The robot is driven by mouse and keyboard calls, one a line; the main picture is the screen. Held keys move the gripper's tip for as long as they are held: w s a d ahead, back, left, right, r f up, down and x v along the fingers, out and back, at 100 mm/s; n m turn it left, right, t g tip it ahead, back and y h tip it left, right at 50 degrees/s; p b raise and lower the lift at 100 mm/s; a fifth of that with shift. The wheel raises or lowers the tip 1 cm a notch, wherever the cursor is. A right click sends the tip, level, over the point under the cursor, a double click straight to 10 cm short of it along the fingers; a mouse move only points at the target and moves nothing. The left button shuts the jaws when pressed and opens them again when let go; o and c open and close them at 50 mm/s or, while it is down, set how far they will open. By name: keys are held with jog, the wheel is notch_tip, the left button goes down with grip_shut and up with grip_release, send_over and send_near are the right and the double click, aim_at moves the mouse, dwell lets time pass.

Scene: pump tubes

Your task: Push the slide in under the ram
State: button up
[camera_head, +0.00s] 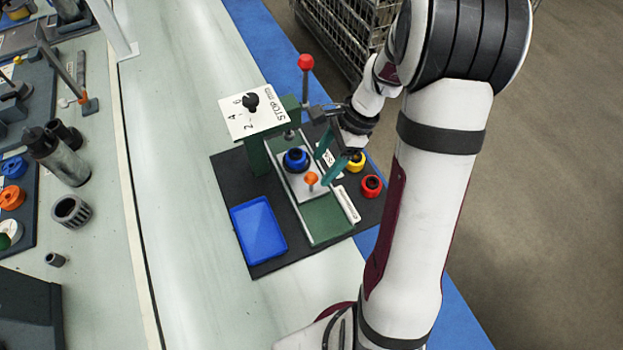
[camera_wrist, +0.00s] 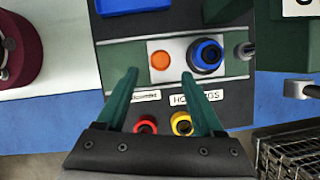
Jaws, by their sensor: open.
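The slide (camera_head: 303,188) is a pale plate on a green track (camera_head: 325,220), with an orange knob (camera_head: 312,178) and a blue ring-shaped part (camera_head: 296,160) on it. The green press (camera_head: 257,155) stands at the track's far end; its ram is mostly hidden under the white dial plate (camera_head: 253,112). The slide sits in front of the press. My gripper (camera_head: 321,171) is open, its teal fingers reaching toward the knob from the right. In the wrist view the fingertips (camera_wrist: 160,74) lie either side of the knob (camera_wrist: 160,60), just short of it; contact cannot be told.
A yellow ring (camera_head: 356,162) and a red ring (camera_head: 371,185) stand on the dark base right of the track. A blue tray (camera_head: 258,230) lies to its left. A red-balled lever (camera_head: 306,63) rises behind the press.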

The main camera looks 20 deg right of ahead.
aim_at(316, 175)
jog(key=x, duration=0.7)
jog(key=shift+f, duration=0.3)
jog(key=shift+c, duration=0.2)
grip_shut()
jog(key=shift+r, duration=0.1)
dwell(0.6)
